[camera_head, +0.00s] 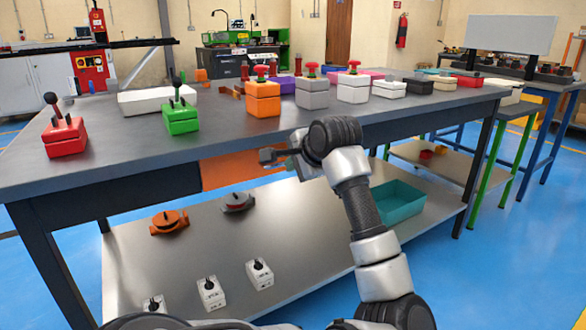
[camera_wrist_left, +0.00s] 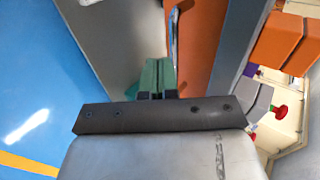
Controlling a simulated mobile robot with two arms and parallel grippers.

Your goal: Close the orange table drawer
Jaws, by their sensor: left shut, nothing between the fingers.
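The orange drawer (camera_head: 228,171) sits under the front edge of the grey workbench top (camera_head: 225,140). Its front face shows, partly hidden on the right by my left gripper. I cannot tell whether it stands out from the bench. My left gripper (camera_head: 268,156) is shut and empty, in front of the drawer face. In the left wrist view the orange face (camera_wrist_left: 204,45) runs beside the shut fingers (camera_wrist_left: 160,75), with a thin handle-like bar (camera_wrist_left: 173,38) close to their tips. I cannot tell whether they touch it. My right gripper is not in view.
On the bench top stand a red switch box (camera_head: 65,138), a green one (camera_head: 181,119), an orange one (camera_head: 263,100) and several others. The lower shelf (camera_head: 300,225) holds a teal bin (camera_head: 397,203) and small parts. Blue floor (camera_head: 530,240) is clear at right.

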